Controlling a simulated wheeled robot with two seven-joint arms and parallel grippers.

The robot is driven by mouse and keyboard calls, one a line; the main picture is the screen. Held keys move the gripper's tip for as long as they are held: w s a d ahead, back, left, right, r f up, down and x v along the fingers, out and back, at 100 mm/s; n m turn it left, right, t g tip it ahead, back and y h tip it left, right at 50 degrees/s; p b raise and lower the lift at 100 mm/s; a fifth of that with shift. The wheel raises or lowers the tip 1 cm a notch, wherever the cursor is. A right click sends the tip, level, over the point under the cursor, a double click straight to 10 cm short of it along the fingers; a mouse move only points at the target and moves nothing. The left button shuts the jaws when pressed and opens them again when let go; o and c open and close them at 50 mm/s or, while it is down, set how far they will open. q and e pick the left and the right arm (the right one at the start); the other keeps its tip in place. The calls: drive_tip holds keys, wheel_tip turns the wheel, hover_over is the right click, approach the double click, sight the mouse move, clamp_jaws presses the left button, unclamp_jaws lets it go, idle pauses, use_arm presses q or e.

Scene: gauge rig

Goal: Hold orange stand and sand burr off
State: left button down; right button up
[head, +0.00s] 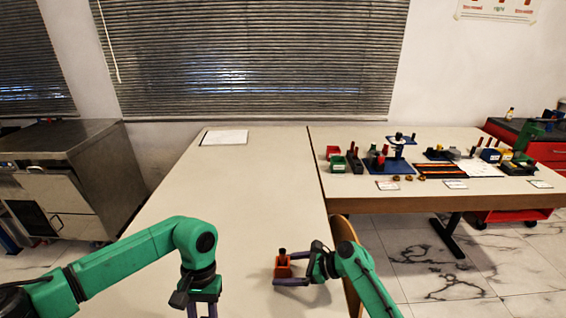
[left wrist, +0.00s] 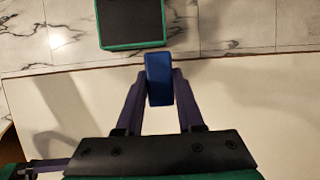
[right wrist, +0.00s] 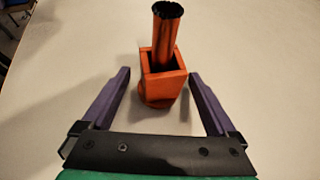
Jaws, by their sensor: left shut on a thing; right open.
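The orange stand (head: 283,271) is upright on the near table. In the right wrist view it is a square orange holder (right wrist: 165,86) with a round orange piece with a dark, rough top (right wrist: 167,30) standing in it. My right gripper (right wrist: 160,75) is open, its fingertips on either side of the stand with gaps. The head view also shows this gripper (head: 279,267) at the stand. My left gripper (left wrist: 160,80) is shut on a blue block (left wrist: 159,78). In the head view the left gripper (head: 201,310) is at the bottom edge and the block is hidden. No burr is distinct.
The long near table (head: 250,190) is mostly clear, with a white sheet (head: 224,137) at its far end. A second table (head: 450,198) at right holds several bins, blocks and cards. A wooden chair back (head: 344,232) is beside the right arm.

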drive_tip(key=shift+a, duration=0.1)
drive_tip(key=c, duration=1.2)
drive_tip(key=shift+o, duration=0.2)
use_arm(q)
drive_tip(key=w+d+r+n+t+h, duration=0.35)
drive_tip(key=w+d+n, duration=0.45)
drive_tip(key=w+n, duration=0.4)
wheel_tip(320, 180, up, 8)
drive_tip(key=n+t, duration=0.4)
drive_tip(key=n, duration=1.1)
hover_over(281, 252)
drive_tip(key=shift+s+f, duration=0.1)
drive_tip(key=shift+d, duration=0.1)
drive_tip(key=shift+f, duration=1.9)
drive_tip(key=shift+f, duration=0.6)
